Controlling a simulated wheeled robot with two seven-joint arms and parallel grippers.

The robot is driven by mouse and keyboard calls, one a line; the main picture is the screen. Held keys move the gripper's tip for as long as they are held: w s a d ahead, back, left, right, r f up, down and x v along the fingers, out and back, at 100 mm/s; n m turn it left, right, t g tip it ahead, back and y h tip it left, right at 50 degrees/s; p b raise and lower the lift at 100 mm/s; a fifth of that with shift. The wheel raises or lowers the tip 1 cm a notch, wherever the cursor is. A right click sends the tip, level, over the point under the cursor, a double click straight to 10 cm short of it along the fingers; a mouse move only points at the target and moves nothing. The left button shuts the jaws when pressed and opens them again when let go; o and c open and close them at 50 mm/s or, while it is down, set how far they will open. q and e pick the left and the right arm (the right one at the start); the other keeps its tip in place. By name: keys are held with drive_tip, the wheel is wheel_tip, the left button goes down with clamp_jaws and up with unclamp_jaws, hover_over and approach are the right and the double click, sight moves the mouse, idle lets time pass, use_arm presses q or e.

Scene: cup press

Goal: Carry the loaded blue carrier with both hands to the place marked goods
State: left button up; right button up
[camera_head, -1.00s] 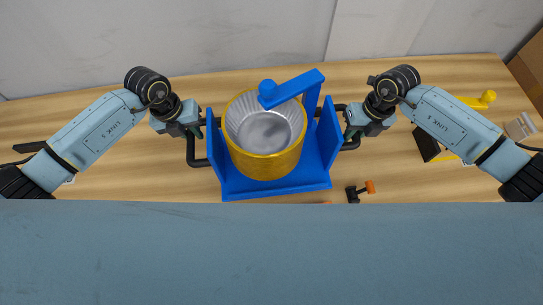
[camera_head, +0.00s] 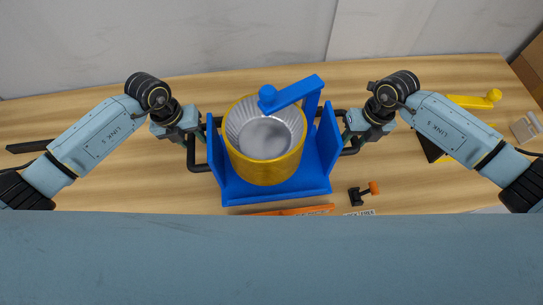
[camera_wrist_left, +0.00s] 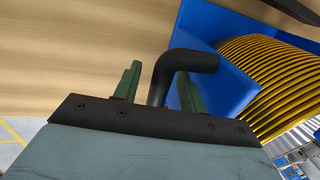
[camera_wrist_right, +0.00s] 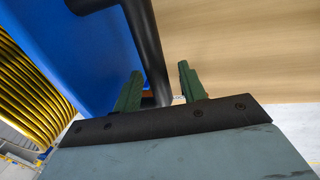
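The blue carrier (camera_head: 230,195) stands on the wooden bench and holds a yellow ribbed pot (camera_head: 265,172) with a silvery inside. A blue lever arm (camera_head: 292,92) reaches over the pot. Black handles stick out at its left (camera_head: 191,158) and right (camera_head: 352,149). My left gripper (camera_wrist_left: 158,85) has the left handle between its green fingers, with gaps showing on both sides. My right gripper (camera_wrist_right: 160,88) has the right handle between its fingers, close to one finger and apart from the other. Both look open. No place marked goods can be made out.
An orange bar (camera_head: 290,210) and a black-and-orange part (camera_head: 363,193) lie in front of the carrier. A yellow-and-black device (camera_head: 430,150) lies under my right arm. A dark bar (camera_head: 30,146) is at the far left. A grey wall stands behind the bench (camera_head: 430,72).

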use_arm(q)
drive_tip(key=shift+r, duration=0.1)
use_arm(e)
drive_tip(key=shift+r, duration=0.2)
use_arm(q)
wheel_tip(320, 180, up, 12)
drive_tip(key=a, duration=0.2)
drive_tip(key=shift+s+a+f, duration=0.15)
drive_tip(key=shift+f, duration=0.05)
use_arm(e)
wheel_tip(320, 180, up, 11)
drive_tip(key=d, duration=0.2)
drive_tip(key=shift+w+d+r, duration=0.15)
drive_tip(key=shift+r, duration=0.05)
